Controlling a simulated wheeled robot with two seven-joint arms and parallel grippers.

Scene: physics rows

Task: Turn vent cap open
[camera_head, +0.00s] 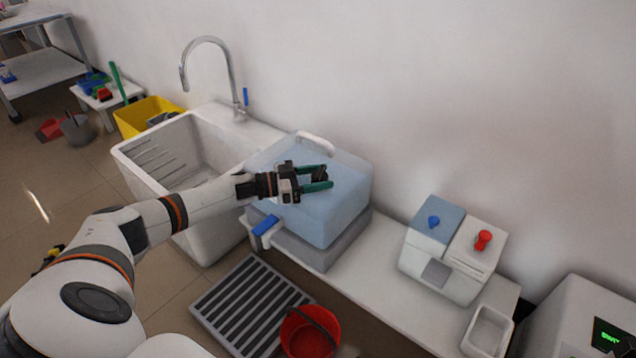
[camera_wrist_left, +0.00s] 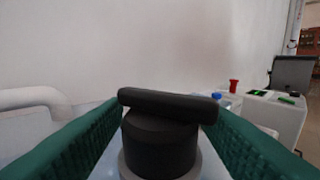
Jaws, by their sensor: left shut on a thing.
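The vent cap (camera_wrist_left: 160,145) is a black round knob with a flat bar across its top, on the top of a pale blue box (camera_head: 345,215) beside the sink. In the left wrist view the bar lies nearly crosswise, slightly tilted. My left gripper (camera_head: 322,179) reaches over the box from the left, its green fingers on either side of the cap. It is shut on the cap; the exact contact is hard to see. In the head view the cap (camera_head: 320,173) is small and partly hidden by the fingers. My right gripper is not in view.
A white curved handle (camera_head: 316,141) rises behind the cap. A blue-handled tap (camera_head: 265,226) sticks out of the box's front. A sink (camera_head: 190,150) with a faucet stands left. A unit with blue and red knobs (camera_head: 450,250) stands right. A red bucket (camera_head: 310,332) is below.

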